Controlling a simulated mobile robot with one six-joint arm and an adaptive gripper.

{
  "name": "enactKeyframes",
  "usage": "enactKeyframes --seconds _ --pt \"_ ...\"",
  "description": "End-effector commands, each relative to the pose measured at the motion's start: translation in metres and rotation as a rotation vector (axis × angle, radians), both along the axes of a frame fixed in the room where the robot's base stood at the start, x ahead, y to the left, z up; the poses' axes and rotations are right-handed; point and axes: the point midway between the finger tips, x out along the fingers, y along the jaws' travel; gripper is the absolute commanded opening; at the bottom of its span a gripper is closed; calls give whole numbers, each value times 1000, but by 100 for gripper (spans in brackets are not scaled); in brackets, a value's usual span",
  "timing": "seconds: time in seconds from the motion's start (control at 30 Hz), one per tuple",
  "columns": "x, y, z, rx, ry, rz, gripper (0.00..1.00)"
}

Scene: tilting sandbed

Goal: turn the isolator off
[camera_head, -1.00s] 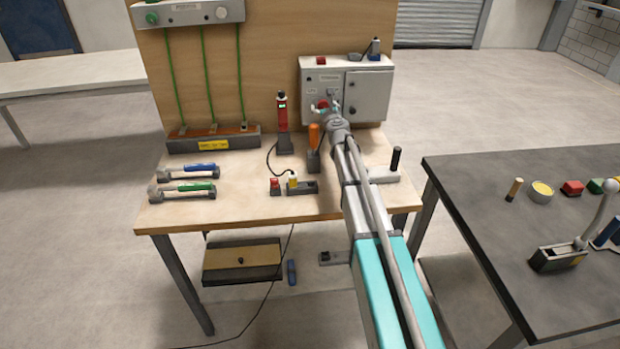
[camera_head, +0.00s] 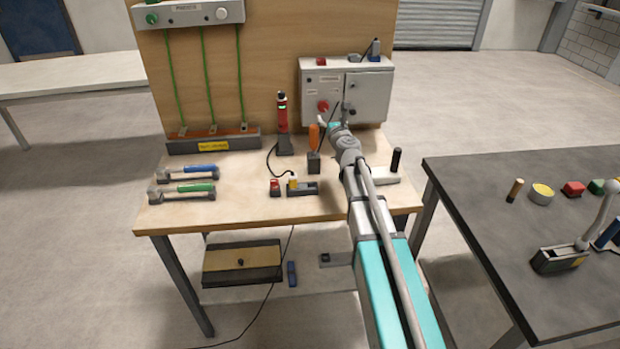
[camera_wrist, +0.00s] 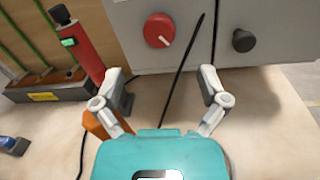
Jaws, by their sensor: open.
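The isolator is most likely the red rotary knob (camera_head: 323,106) on the left front of the grey control box (camera_head: 372,98). The wrist view shows the knob (camera_wrist: 160,30) near the top centre, with a small white mark low on its face. I cannot tell from this which setting it is in. My gripper (camera_wrist: 162,76) is open and empty, its two fingers spread below the knob and apart from it. In the head view my gripper (camera_head: 338,127) is in front of the box's lower edge, partly hidden by my wrist.
A black knob (camera_wrist: 243,40) sits right of the isolator. A thin dark rod or cable (camera_wrist: 181,72) runs between my fingers. A red tool (camera_head: 282,113) and an orange-handled tool (camera_head: 314,135) stand at left. Two hammers lie further left on the wooden bench (camera_head: 235,205).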

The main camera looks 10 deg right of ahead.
Motion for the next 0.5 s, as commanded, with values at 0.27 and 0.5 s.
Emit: enactKeyframes --seconds 0.27,0.5 --pt "-41 -3 0 0 0 0 93" --pt "-58 9 3 -134 -3 63 93"
